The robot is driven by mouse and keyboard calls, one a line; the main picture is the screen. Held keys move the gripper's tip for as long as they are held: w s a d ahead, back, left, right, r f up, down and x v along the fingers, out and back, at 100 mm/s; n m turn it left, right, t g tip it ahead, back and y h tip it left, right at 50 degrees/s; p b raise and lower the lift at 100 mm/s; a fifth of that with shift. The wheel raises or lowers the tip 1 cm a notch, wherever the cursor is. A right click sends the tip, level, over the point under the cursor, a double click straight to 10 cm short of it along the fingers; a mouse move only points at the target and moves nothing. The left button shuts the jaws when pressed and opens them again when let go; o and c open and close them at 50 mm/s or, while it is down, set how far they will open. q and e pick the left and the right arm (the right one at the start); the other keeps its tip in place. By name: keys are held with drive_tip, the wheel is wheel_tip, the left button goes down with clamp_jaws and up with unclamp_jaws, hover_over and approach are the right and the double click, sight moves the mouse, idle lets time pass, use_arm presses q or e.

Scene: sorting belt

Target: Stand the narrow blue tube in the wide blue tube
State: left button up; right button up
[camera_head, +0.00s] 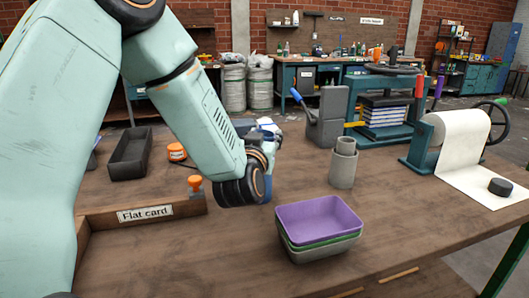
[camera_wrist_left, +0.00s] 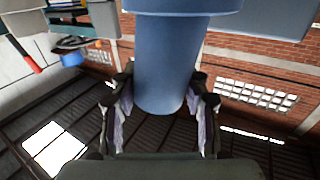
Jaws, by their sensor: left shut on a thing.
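The narrow blue tube (camera_wrist_left: 165,65) is between the fingers of my left gripper (camera_wrist_left: 160,108), which is shut on it. The wrist picture is upside down, with the roof at the bottom. The wide blue tube (camera_wrist_left: 225,5) shows at its top edge, at the far end of the narrow tube. The two look in line, but I cannot tell how deep one sits in the other. In the head view my left gripper (camera_head: 266,150) hides most of both tubes; a little blue shows beside it. My right gripper is not in view.
A narrow grey tube (camera_head: 345,146) stands in a wide grey tube (camera_head: 342,172) to the right. Stacked trays, purple on top (camera_head: 318,214), stand in front. A black tray (camera_head: 129,160), orange-topped items and a "Flat card" bin (camera_head: 145,213) are left. A paper roll (camera_head: 455,135) is far right.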

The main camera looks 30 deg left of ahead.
use_arm(q)
wheel_tip(320, 180, down, 3)
drive_tip(key=shift+d+r+b, duration=0.1)
drive_tip(key=shift+d+b, duration=0.05)
drive_tip(key=shift+b, duration=0.35)
drive_tip(key=shift+d, duration=0.15)
drive_tip(key=o, duration=0.8)
drive_tip(key=shift+a, duration=0.25)
drive_tip(key=o, duration=0.3)
drive_tip(key=shift+w+d, duration=0.1)
drive_tip(key=shift+d, duration=0.05)
